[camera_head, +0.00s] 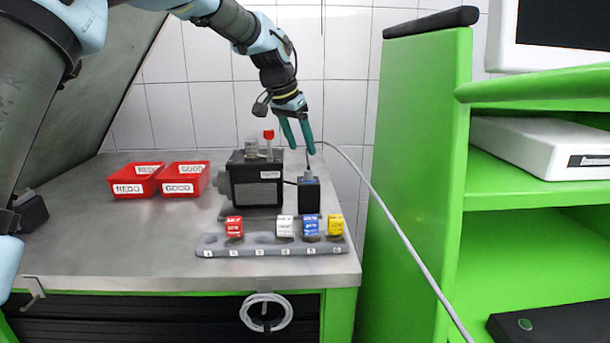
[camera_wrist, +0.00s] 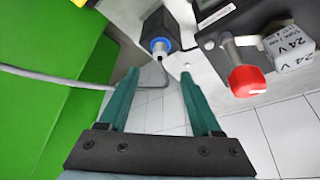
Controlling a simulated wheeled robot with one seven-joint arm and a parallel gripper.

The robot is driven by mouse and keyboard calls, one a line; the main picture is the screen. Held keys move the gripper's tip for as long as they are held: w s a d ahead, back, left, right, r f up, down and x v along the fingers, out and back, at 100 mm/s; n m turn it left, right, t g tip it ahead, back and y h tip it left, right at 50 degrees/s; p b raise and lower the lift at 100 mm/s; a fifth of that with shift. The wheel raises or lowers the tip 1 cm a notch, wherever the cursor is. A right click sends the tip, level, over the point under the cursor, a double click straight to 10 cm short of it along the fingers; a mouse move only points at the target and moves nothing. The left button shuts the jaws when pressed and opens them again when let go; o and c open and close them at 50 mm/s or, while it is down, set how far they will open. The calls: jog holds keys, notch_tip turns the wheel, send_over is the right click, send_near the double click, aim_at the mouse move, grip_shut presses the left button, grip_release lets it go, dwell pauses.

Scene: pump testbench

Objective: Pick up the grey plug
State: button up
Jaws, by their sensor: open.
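The grey plug (camera_head: 308,174) sits upright on top of a small black box (camera_head: 309,195) at the right end of the pump unit. In the wrist view the grey plug (camera_wrist: 160,47) shows as a grey end within a blue ring on the black box (camera_wrist: 163,28). My gripper (camera_head: 302,151) is open above the plug, with its teal fingers pointing down. In the wrist view my gripper (camera_wrist: 158,73) has nothing between its fingers except background and cable. The plug appears just beyond the fingertips, roughly centred between them.
The black pump (camera_head: 256,180) with a red-capped part (camera_head: 268,134) stands left of the plug. A rail (camera_head: 270,247) with coloured blocks lies in front. Two red bins (camera_head: 184,179) stand left. A grey cable (camera_head: 385,220) hangs right, beside the green cabinet (camera_head: 415,150).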

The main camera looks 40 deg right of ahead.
aim_at(308, 170)
jog(key=p+x, duration=0.2)
jog(key=x, duration=0.5)
jog(key=shift+f+p, duration=0.2)
jog(key=shift+p, duration=0.1)
jog(key=shift+c, duration=0.2)
grip_shut()
